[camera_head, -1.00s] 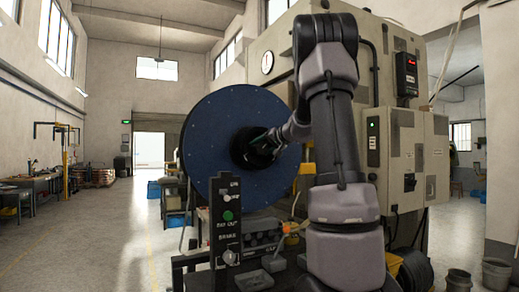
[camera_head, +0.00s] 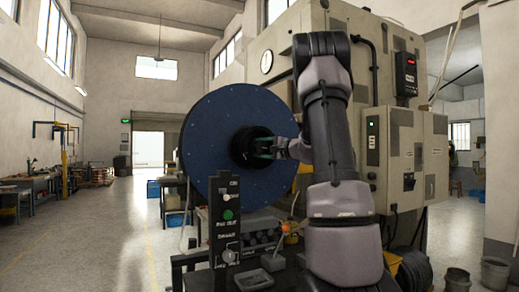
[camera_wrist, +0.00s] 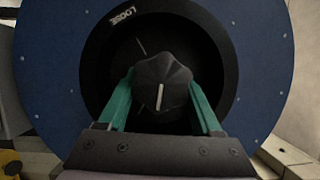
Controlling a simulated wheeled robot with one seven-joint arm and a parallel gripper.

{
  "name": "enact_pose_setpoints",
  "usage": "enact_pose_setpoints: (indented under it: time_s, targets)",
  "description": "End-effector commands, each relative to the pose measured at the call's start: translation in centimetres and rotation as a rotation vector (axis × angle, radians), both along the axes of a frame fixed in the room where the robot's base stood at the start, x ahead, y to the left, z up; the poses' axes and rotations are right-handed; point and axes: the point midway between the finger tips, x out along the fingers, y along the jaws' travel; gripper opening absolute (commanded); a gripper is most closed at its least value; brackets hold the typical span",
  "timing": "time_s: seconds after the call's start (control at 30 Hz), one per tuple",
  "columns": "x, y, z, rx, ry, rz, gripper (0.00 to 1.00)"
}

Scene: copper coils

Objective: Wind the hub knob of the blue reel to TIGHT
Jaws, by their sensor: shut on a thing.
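The blue reel (camera_head: 215,125) stands upright in front of the machine, and its blue face also fills much of the wrist view (camera_wrist: 50,80). At its middle is a black hub (camera_wrist: 105,60) with the word LOOSE upside down near its top and a thin pale tick below it. The dark, lobed hub knob (camera_wrist: 165,75) with a white line is at the hub's centre. My gripper (camera_wrist: 160,82) has one green finger on each side of the knob and is shut on it. In the head view my gripper (camera_head: 266,148) reaches the hub from the right; the knob is hidden there.
A beige machine cabinet (camera_head: 405,165) stands behind and right of my arm. A control panel (camera_head: 226,225) with a green button stands below the reel. Buckets (camera_head: 495,275) sit at the lower right. The floor on the left is open.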

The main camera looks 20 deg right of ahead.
Motion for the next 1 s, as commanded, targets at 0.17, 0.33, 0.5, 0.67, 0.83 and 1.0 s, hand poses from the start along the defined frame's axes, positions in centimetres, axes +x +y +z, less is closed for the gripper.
enact_pose_setpoints:
  time_s: [0.17, 0.33, 0.5, 0.67, 0.83, 1.0]
  targets:
    - [-0.01, -0.05, -0.24, 0.154, 0.007, -0.002, 0.11]
    - [-0.02, -0.02, -0.22, 0.274, 0.011, -0.002, 0.11]
    - [-0.02, -0.03, -0.27, 0.360, 0.013, -0.002, 0.11]
    - [-0.01, -0.01, -0.29, 0.409, 0.016, -0.002, 0.11]
    - [-0.01, -0.01, -0.29, 0.433, 0.016, -0.003, 0.11]
    - [-0.01, -0.01, -0.30, 0.439, 0.016, -0.003, 0.11]
